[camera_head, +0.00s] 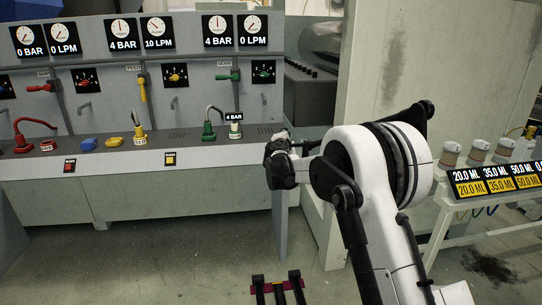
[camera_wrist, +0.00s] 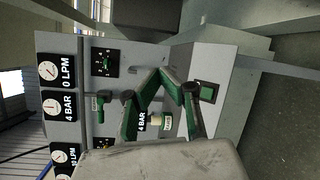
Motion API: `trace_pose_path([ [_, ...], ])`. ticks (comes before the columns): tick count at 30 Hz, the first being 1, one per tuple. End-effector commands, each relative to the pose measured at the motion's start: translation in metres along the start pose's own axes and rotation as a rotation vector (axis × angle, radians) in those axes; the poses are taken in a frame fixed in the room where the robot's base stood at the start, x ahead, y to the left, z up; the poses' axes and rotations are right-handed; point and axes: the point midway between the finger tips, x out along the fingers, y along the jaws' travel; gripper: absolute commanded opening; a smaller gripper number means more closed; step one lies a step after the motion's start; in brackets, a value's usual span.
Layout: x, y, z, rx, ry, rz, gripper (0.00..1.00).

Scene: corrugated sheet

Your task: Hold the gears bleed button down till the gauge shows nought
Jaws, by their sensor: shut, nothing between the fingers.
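The green bleed button (camera_wrist: 207,91) is a square button on the sloping front of the bench in the wrist view. In the head view my gripper and arm seem to hide it. The gears gauge (camera_head: 220,29) on the green section reads 4 BAR; it also shows in the wrist view (camera_wrist: 67,106). In the head view my gripper (camera_head: 279,152) is at the bench's right end.
A small white-and-green unit (camera_head: 235,130) tagged 4 BAR stands near a green hose fitting (camera_head: 208,130). A red button (camera_head: 69,166) and a yellow button (camera_head: 170,159) sit further left. A grey wall (camera_head: 390,75) and a table with cups (camera_head: 478,150) are right.

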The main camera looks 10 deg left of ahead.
Motion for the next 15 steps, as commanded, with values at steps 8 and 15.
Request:
trace_pose_path([
  [8,0.019,-0.026,-0.056,-0.128,0.032,0.064,0.00],
  [15,0.022,-0.032,-0.068,-0.159,0.039,0.080,0.00],
])
